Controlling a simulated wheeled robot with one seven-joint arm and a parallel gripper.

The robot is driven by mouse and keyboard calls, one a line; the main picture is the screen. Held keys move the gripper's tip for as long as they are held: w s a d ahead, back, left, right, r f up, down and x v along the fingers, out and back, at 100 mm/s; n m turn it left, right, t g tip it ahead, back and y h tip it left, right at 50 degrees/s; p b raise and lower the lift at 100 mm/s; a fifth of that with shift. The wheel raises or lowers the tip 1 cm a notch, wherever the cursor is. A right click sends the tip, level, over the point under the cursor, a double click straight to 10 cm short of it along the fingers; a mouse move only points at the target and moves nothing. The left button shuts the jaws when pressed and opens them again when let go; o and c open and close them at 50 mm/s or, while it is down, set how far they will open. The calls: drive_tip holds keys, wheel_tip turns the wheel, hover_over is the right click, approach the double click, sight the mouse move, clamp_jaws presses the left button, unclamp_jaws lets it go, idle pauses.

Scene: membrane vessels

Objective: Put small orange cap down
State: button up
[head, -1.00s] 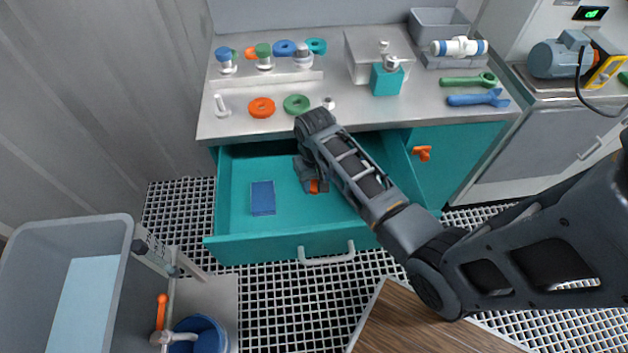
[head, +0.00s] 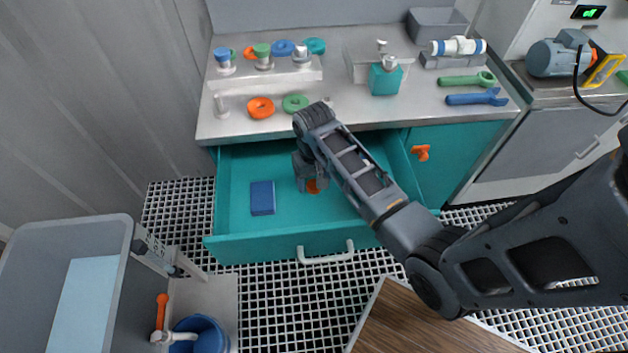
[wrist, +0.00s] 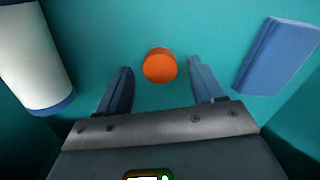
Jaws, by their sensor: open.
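The small orange cap (wrist: 159,66) rests on the teal drawer floor, between and just past the fingertips of my gripper (wrist: 160,77) in the wrist view. My gripper is open, with a gap on both sides of the cap. In the head view the cap (head: 313,187) shows partly behind my gripper (head: 308,176), inside the open drawer (head: 275,247).
A blue block (head: 262,198) lies in the drawer left of the cap. A white cylinder with a blue end (wrist: 32,55) lies on the other side. The drawer walls surround them. The counter (head: 345,112) above holds rings, wrenches and fittings.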

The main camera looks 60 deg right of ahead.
sight(314, 185)
wheel_tip(314, 185, up, 11)
idle(0.3)
idle(0.6)
